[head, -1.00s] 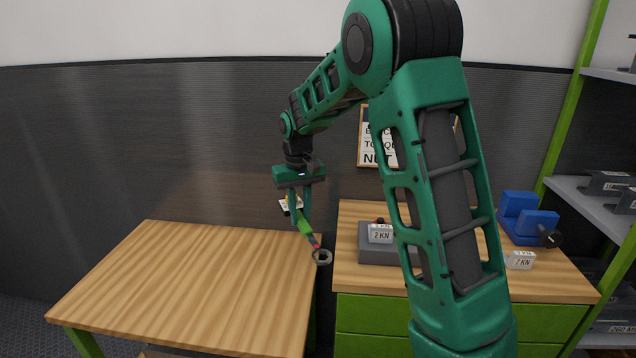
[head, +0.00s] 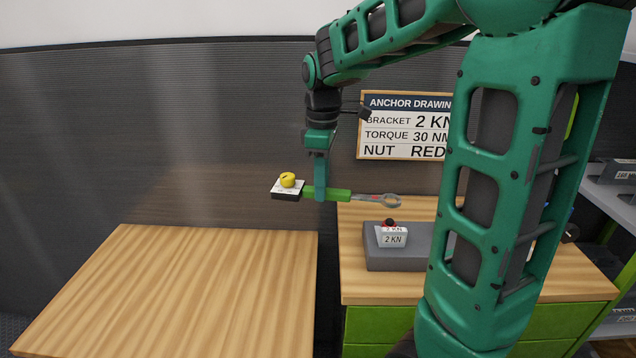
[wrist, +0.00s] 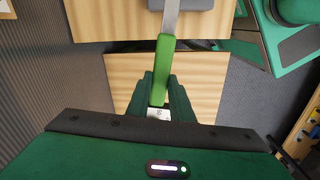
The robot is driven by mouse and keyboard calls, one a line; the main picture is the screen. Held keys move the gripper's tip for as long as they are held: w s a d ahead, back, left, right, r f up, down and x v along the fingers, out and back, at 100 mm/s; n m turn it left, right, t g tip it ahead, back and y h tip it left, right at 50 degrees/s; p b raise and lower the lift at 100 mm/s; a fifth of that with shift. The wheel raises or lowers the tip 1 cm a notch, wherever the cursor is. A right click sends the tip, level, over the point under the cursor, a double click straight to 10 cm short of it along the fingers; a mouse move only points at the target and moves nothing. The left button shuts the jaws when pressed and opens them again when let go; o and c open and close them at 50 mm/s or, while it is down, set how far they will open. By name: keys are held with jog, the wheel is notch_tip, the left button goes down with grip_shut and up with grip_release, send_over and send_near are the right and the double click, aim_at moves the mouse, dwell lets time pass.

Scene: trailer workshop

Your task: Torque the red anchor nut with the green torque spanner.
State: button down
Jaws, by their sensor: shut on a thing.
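My gripper (head: 320,193) is shut on the green torque spanner (head: 339,195) and holds it level in the air. The spanner's ring end (head: 391,200) points right, above the workbench. Its other end has a white label block with a yellow knob (head: 288,180). In the wrist view the green handle (wrist: 162,62) lies between my fingers, and its ring end is out of frame. The red anchor nut (head: 390,222) sits at the top of a bracket labelled 2 KN (head: 393,238), on a grey block (head: 372,256). The ring is above the nut and apart from it.
An empty wooden table (head: 190,285) stands at left. The wooden workbench (head: 370,291) with green drawers carries the grey block. A wall board (head: 405,126) reads bracket 2 KN, torque 30 NM, nut red. Shelves (head: 612,185) stand at right, partly behind my arm.

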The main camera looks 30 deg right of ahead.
jog(key=shift+s+d, duration=0.1)
jog(key=shift+d, duration=0.1)
jog(key=shift+f, duration=1.9)
jog(key=shift+f, duration=0.65)
jog(key=shift+f, duration=1.1)
dwell(0.5)
